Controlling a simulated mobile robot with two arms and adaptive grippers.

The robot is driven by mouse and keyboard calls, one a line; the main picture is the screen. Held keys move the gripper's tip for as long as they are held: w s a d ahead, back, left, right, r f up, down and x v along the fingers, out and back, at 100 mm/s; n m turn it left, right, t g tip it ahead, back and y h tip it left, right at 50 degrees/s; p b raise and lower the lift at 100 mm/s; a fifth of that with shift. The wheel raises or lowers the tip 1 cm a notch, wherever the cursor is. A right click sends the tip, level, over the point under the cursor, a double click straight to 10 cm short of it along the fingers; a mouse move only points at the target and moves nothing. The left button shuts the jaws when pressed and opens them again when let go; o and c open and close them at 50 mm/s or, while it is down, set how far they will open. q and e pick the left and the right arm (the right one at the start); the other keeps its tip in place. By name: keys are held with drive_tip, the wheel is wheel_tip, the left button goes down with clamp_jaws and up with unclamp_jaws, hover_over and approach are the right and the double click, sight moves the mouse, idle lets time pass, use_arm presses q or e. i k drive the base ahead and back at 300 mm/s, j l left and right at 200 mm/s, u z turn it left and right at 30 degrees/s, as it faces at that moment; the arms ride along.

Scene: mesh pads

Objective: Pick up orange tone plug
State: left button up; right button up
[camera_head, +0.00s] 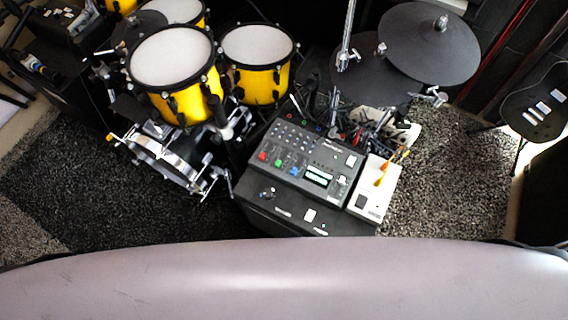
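A small orange item (380,180), which looks like a plug, lies on the pale box (366,205) to the right of the dark control unit (300,165). Neither of my grippers is in view.
The control unit and pale box rest on a black case (290,215). Cables and stands crowd behind them. Yellow drums (180,80) stand at the left, and dark cymbal pads (415,45) overhang at the back right. Carpet (450,185) on the right is clear.

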sight(385, 165)
drive_tip(key=z, duration=1.25)
drive_tip(key=k+u, duration=0.45)
drive_tip(key=u, duration=0.25)
